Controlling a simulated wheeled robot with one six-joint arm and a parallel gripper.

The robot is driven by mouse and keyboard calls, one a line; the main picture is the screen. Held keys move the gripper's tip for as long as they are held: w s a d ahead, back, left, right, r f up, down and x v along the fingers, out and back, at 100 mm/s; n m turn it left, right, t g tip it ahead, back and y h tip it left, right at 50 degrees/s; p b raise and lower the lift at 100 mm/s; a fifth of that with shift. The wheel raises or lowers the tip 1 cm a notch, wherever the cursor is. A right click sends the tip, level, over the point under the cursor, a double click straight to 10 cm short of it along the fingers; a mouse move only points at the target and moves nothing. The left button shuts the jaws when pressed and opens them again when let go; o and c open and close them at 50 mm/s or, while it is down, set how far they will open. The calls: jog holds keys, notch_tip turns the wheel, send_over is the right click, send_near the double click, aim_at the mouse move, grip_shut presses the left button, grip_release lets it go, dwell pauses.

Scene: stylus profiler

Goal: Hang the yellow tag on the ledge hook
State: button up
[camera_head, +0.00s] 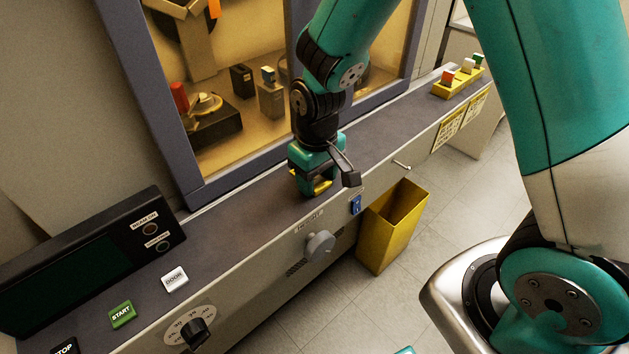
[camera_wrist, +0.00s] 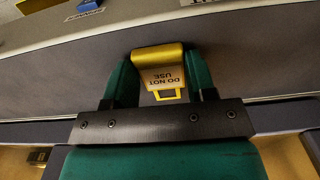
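The yellow tag (camera_wrist: 158,76) shows in the wrist view, with a yellow block at one end, a pale "DO NOT USE" face and a yellow loop at the other end. My gripper (camera_wrist: 160,72) has a finger against each side of it. In the head view my gripper (camera_head: 318,184) is low over the ledge (camera_head: 245,220), near its front edge, with a bit of yellow tag (camera_head: 321,186) showing between the fingers. I cannot tell whether the tag touches the ledge. A bare metal hook (camera_head: 402,166) sticks out of the ledge's front face, right of my gripper.
Two yellow tags (camera_head: 447,130) hang farther right on the front face. A yellow bin (camera_head: 388,227) stands below the hook. A knob (camera_head: 320,244) and a blue switch (camera_head: 355,204) are on the front. A framed window (camera_head: 185,150) rises behind; buttons and a dark panel (camera_head: 85,262) are left.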

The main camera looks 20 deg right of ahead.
aim_at(316, 183)
jog(key=c, duration=0.4)
jog(key=shift+r, duration=0.3)
notch_tip(316, 183, up, 20)
jog(key=shift+f, duration=0.25)
jog(key=o, duration=0.4)
jog(key=c, duration=0.8)
